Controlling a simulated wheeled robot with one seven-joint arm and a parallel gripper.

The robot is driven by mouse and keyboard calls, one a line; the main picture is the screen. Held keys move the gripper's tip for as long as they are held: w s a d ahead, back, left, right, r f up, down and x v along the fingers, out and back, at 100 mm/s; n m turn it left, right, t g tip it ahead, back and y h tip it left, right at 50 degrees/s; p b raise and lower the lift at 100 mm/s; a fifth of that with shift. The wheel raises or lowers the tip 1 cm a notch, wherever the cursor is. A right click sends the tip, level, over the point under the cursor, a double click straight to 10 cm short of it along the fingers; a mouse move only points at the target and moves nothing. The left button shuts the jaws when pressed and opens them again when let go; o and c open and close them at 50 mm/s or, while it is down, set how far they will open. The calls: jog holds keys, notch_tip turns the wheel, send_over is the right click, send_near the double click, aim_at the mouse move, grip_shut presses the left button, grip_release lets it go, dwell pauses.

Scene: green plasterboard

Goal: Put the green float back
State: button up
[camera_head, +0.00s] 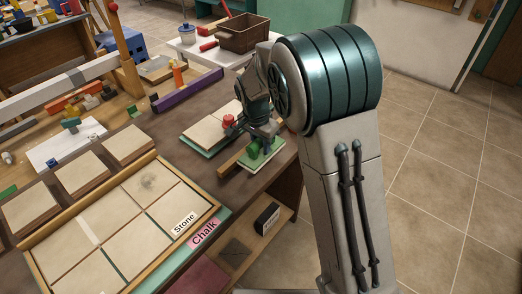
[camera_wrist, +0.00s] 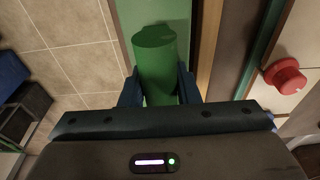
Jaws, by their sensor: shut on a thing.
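The green float (camera_head: 254,151) is at the right edge of the brown bench, under my gripper (camera_head: 262,137). In the wrist view its green cylindrical handle (camera_wrist: 155,60) stands between the two dark fingers of my gripper (camera_wrist: 158,88), which is shut on it. A paler green flat surface shows behind the handle. In the head view a pale board with a green edge lies beneath the handle. I cannot tell whether the float rests on the bench or hangs just above it.
A wooden strip (camera_head: 238,158) runs just left of the float. A red knob (camera_head: 229,121) sits on pale boards nearby, also seen in the wrist view (camera_wrist: 285,77). A wooden-framed tray (camera_head: 215,203) with pale panels, labelled Stone and Chalk, lies front left. Tiled floor is open at right.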

aim_at(261, 152)
jog(key=shift+f+p, duration=0.3)
jog(key=shift+f, duration=1.65)
jog(key=shift+f, duration=0.2)
jog(key=o, duration=0.9)
jog(key=shift+o, duration=0.2)
jog(key=shift+r, duration=0.15)
